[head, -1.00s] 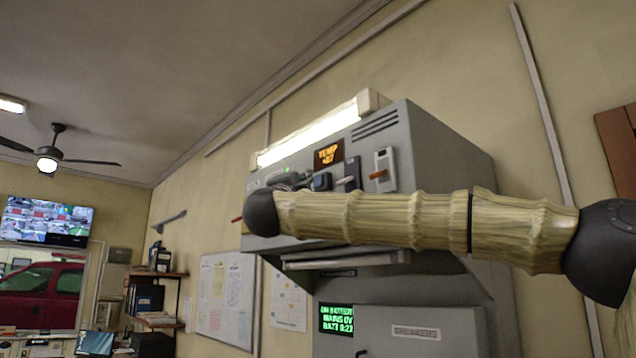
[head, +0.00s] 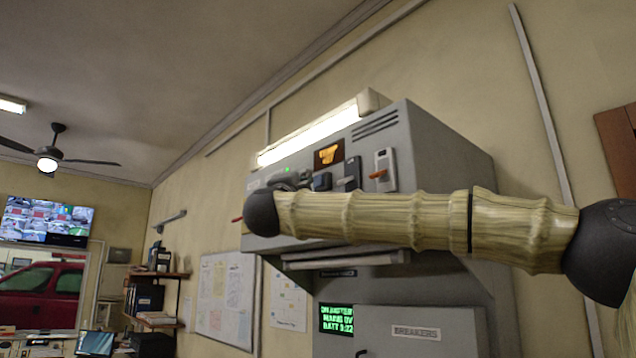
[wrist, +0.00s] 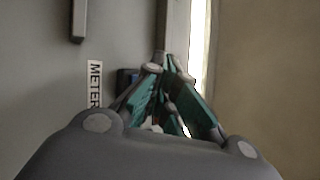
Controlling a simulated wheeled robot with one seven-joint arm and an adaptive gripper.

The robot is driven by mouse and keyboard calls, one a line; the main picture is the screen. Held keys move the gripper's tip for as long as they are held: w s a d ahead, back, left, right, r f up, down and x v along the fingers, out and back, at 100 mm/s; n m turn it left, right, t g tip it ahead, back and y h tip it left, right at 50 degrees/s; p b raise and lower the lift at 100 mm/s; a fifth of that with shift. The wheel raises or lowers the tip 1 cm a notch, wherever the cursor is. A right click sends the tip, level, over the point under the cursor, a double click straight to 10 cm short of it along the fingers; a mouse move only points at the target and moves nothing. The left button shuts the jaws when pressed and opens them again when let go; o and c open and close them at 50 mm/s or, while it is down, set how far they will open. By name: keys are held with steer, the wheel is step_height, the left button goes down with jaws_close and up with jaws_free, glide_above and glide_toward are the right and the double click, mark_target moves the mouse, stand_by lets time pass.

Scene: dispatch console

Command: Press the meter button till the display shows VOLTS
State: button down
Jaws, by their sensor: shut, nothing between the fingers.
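The METER label (wrist: 95,83) is on the grey panel in the wrist view. The small display (head: 329,155) above shows orange characters that I cannot read clearly.
The grey console (head: 440,150) has a lit lamp (head: 315,132) on top. An orange-handled switch (head: 383,172) and a dark switch (head: 349,172) are right of the button. A green text screen (head: 339,319) and the BREAKERS panel (head: 420,335) are below.

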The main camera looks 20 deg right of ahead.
steer(key=shift+w+d+b, duration=0.2)
steer(key=shift+d+b, duration=0.15)
steer(key=shift+d, duration=0.4)
stand_by(1.1)
steer(key=shift+a, duration=0.2)
steer(key=shift+s+a+b, duration=0.3)
steer(key=shift+a+b, duration=0.05)
steer(key=shift+a, duration=0.25)
steer(key=a, duration=0.1)
steer(key=s+a+b, duration=0.1)
steer(key=a, duration=0.2)
steer(key=shift+s+a, duration=0.35)
stand_by(0.3)
steer(key=shift+d, duration=0.1)
stand_by(0.4)
